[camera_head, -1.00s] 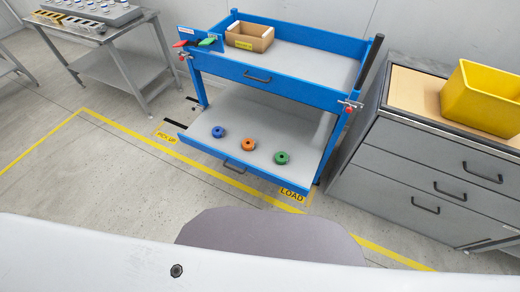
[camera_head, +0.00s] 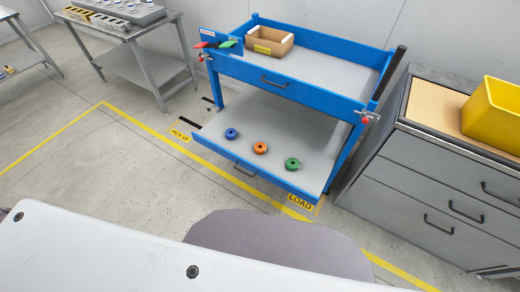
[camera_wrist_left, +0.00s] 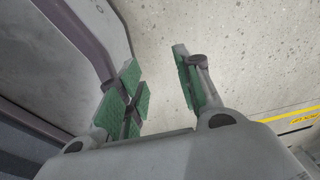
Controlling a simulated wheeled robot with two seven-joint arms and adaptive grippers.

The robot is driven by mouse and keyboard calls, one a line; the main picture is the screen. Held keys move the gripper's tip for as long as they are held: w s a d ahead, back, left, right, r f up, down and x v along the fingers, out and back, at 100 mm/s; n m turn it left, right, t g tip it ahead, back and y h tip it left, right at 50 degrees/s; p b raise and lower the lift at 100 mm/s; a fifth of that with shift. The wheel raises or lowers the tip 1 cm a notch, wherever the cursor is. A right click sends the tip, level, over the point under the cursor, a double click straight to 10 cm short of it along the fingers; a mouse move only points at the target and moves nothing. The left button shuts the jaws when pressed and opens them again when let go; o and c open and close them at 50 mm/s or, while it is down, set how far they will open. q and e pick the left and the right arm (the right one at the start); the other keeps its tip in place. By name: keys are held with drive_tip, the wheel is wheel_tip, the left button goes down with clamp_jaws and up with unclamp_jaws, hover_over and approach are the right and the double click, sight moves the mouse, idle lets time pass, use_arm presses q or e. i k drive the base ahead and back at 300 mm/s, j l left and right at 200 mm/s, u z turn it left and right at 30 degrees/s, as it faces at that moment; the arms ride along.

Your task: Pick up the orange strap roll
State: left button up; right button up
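The orange strap roll (camera_head: 260,148) lies on the grey lower shelf of the blue cart (camera_head: 290,190), between a blue roll (camera_head: 231,133) and a green roll (camera_head: 292,164). Neither gripper shows in the head view. My left gripper (camera_wrist_left: 160,85) shows in the left wrist view with its green-padded fingers apart and nothing between them, over bare floor. It is well away from the roll, which that view does not show. My right gripper is out of view.
A cardboard box (camera_head: 269,41) stands on the cart's upper shelf. A grey drawer cabinet (camera_head: 440,175) with a yellow bin (camera_head: 495,112) stands to the right. A metal table (camera_head: 135,63) is at the back left. The floor (camera_head: 90,160) before the cart is clear.

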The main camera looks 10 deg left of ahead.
sight(260, 148)
drive_tip(key=i+j+z, duration=0.1)
drive_tip(key=j+z, duration=0.2)
drive_tip(key=j, duration=0.25)
drive_tip(key=j+z, duration=0.3)
drive_tip(key=j, duration=0.25)
drive_tip(key=j+z, duration=0.3)
drive_tip(key=j, duration=0.25)
drive_tip(key=j+z, duration=0.3)
drive_tip(key=j, duration=0.3)
drive_tip(key=k+j+z, duration=0.15)
drive_tip(key=j+z, duration=0.15)
drive_tip(key=j, duration=0.2)
drive_tip(key=k+j+z, duration=0.3)
drive_tip(key=j, duration=0.2)
drive_tip(key=k+j+z, duration=0.15)
drive_tip(key=j+z, duration=0.15)
drive_tip(key=j, duration=0.2)
drive_tip(key=k+j+z, duration=0.3)
drive_tip(key=i+j, duration=0.05)
drive_tip(key=j, duration=0.05)
